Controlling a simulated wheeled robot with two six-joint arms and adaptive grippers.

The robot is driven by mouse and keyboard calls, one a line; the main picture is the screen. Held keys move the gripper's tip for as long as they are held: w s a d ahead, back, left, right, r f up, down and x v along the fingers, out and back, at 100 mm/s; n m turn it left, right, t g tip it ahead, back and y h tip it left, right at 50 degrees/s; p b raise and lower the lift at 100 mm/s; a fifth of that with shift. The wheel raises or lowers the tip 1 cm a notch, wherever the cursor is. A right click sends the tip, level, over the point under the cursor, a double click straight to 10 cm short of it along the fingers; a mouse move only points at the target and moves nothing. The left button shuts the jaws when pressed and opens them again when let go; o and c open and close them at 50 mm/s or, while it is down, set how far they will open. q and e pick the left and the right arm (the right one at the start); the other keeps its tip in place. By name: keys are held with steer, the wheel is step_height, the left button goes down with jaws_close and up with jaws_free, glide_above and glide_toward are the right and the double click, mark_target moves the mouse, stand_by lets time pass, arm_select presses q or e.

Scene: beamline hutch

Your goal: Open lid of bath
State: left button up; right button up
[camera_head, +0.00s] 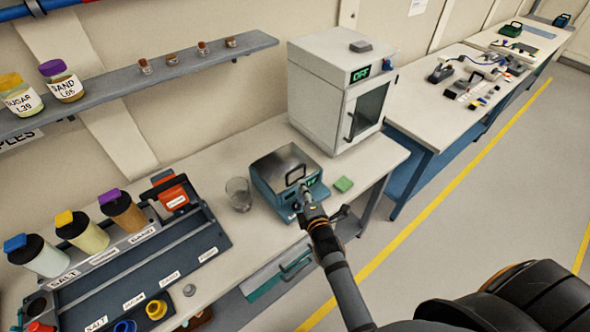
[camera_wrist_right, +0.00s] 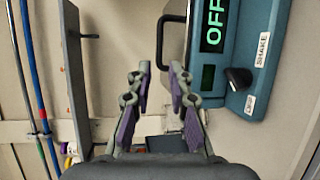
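The bath (camera_head: 273,184) is a small teal box with a grey metal lid (camera_head: 278,160) on the bench. The lid looks closed and carries a dark loop handle (camera_head: 295,174). In the right wrist view, the bath's teal front (camera_wrist_right: 257,62) shows a green OFF display and a dark knob, and the handle (camera_wrist_right: 162,42) sticks out to the left. My right gripper (camera_head: 305,190) is at the bath's front, close to the handle. In the wrist view its purple-padded fingers (camera_wrist_right: 160,70) are apart with nothing between them, just short of the handle. My left gripper is out of view.
A glass beaker (camera_head: 239,194) stands left of the bath and a green block (camera_head: 343,185) to its right. A white oven (camera_head: 340,90) stands behind. A dark rack (camera_head: 150,262) with labelled jars fills the left bench. A wall shelf (camera_head: 195,57) runs above.

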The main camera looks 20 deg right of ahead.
mark_target(295, 170)
steer(key=w+b, duration=0.2)
steer(key=w, duration=0.1)
steer(key=w+f+b, duration=0.1)
steer(key=w+b, duration=0.1)
steer(key=w, duration=0.1)
steer(key=w+f+b, duration=0.1)
steer(key=w+b, duration=0.2)
steer(key=shift+w+d+f, duration=0.1)
steer(key=shift+w+d, duration=0.1)
steer(key=shift+d, duration=0.1)
steer(key=shift+w+b, duration=0.3)
steer(key=shift+w+r, duration=0.1)
steer(key=shift+r, duration=0.1)
steer(key=shift+c, duration=0.2)
jaws_close()
